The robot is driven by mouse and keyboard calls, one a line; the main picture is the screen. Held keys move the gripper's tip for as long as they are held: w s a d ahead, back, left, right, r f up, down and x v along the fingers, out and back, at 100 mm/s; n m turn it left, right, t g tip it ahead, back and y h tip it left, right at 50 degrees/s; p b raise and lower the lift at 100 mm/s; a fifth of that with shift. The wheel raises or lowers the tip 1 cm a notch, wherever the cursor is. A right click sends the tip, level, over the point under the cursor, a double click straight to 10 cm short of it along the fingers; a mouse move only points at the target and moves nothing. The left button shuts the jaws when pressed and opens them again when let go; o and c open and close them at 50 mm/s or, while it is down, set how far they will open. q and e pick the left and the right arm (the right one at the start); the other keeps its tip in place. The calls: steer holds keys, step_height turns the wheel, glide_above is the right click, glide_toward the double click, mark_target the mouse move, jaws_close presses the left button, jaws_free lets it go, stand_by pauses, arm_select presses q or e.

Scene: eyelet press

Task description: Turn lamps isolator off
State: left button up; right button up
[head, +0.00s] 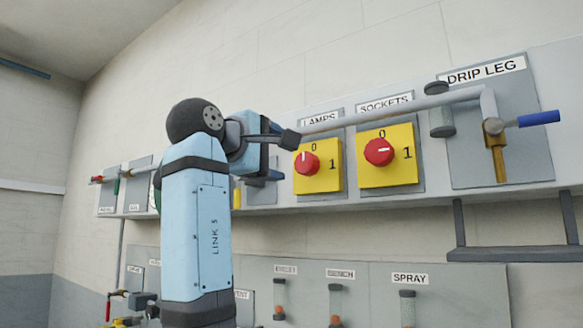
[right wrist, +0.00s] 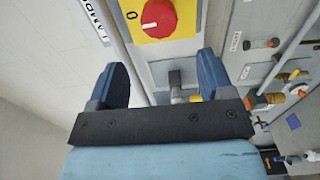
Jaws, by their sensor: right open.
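The lamps isolator is a yellow plate (head: 330,183) with a red round knob (head: 306,163), under a LAMPS label. The white mark on the knob points up toward the 0; the 1 is at the right. In the right wrist view the knob (right wrist: 158,18) is at the top, its mark pointing left toward the 0. My right gripper (head: 281,157) is open and empty, just left of the isolator in the head view. In the right wrist view its spread fingers (right wrist: 165,72) are apart from the knob, which lies beyond their tips. My left gripper is not in view.
A similar sockets isolator (head: 400,172) sits right of it, its mark toward the 1. A grey pipe (head: 400,107) runs above both to the blue-handled DRIP LEG valve (head: 538,118). A lower panel (head: 455,290) carries several small fittings. My right arm hides part of the wall.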

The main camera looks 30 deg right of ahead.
steer(key=v, duration=0.4)
steer(key=shift+d, duration=0.1)
stand_by(0.5)
